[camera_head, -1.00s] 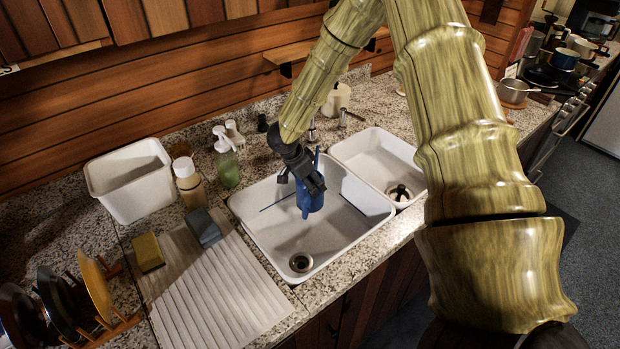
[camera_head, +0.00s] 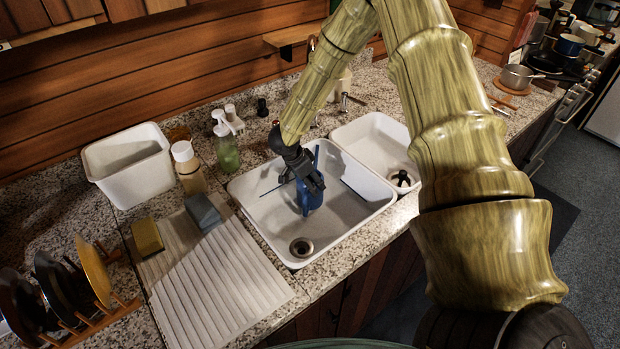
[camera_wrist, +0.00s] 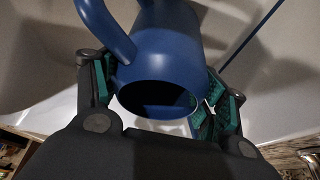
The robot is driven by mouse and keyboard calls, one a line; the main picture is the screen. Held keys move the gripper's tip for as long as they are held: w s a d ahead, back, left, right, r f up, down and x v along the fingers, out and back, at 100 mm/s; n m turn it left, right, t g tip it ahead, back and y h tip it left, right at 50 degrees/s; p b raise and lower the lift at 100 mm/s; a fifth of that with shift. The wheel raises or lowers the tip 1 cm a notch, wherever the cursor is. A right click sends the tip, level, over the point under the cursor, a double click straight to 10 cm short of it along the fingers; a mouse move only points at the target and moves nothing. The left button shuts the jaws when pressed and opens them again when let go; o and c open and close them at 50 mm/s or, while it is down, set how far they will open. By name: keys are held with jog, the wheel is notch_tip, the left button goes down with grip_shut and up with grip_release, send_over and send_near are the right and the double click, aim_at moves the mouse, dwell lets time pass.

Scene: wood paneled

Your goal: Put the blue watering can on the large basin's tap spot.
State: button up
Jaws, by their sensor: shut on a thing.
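The blue watering can (camera_head: 310,192) is held over or in the large white basin (camera_head: 262,214), near its middle. Its thin spout reaches to the left. My gripper (camera_head: 306,181) is shut on the can from above. In the wrist view the can (camera_wrist: 168,55) shows its round dark opening and part of its handle, with the green-padded fingers of my gripper (camera_wrist: 160,95) on either side of it. I cannot tell whether the can's bottom touches the basin floor. The tap behind the basin is largely hidden by my arm.
A smaller white basin (camera_head: 366,137) adjoins on the right. A soap bottle (camera_head: 225,146), a beige bottle (camera_head: 187,168) and a white tub (camera_head: 128,165) stand to the left. A ribbed drainboard (camera_head: 215,270) with sponges and a plate rack (camera_head: 95,300) lie at the front left.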

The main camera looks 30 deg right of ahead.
jog(key=shift+f, duration=0.3)
dwell(0.5)
jog(key=o, duration=1.2)
jog(key=v, duration=1.2)
